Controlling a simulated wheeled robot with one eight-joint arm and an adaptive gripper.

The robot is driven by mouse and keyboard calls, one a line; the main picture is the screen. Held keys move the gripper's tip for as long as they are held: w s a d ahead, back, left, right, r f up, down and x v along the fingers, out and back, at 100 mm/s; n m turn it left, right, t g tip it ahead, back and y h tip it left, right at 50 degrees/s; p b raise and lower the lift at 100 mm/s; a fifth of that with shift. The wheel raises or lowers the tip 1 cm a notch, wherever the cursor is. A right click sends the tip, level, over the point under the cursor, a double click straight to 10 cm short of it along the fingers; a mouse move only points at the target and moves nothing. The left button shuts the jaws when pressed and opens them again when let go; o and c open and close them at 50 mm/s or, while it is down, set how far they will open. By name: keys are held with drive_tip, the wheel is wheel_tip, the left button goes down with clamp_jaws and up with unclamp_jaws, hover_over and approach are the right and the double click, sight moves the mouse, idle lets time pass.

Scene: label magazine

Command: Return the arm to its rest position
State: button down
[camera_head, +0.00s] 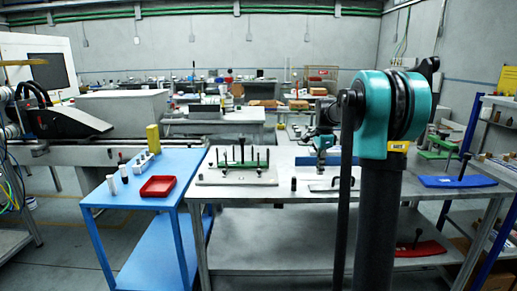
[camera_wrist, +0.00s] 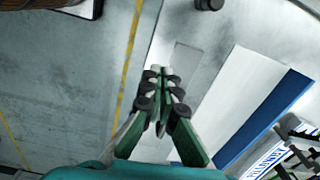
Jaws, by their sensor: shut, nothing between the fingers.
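My gripper (camera_wrist: 163,78) shows in the wrist view with its green and grey fingers drawn together at the tips. Nothing is between them. In the wrist view it hangs over a grey surface edge, with a yellow-lined floor to the left. In the head view, my arm's teal joint and dark column fill the right foreground. A smaller teal part of my arm (camera_head: 322,140) shows behind it, over the grey workbench (camera_head: 225,197). The fingertips are too small to make out there.
The workbench carries a fixture with dark pegs (camera_head: 238,165) and a blue plate (camera_head: 457,181). A red plate (camera_head: 420,249) lies on the lower shelf.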

drive_tip(key=s+a+f+n+t, duration=0.1)
drive_tip(key=s+f+n, duration=0.4)
drive_tip(key=s, duration=0.6)
drive_tip(key=s+a+f+n+t, duration=0.1)
drive_tip(key=s+a+f+n, duration=0.1)
drive_tip(key=s+f+n, duration=0.4)
drive_tip(key=s+a+f+n+t, duration=0.2)
drive_tip(key=s+f+n, duration=0.4)
drive_tip(key=s, duration=1)
wheel_tip(320, 180, down, 3)
drive_tip(key=shift+s+a+r, duration=0.2)
drive_tip(key=shift+s+a, duration=0.05)
drive_tip(key=shift+a, duration=0.1)
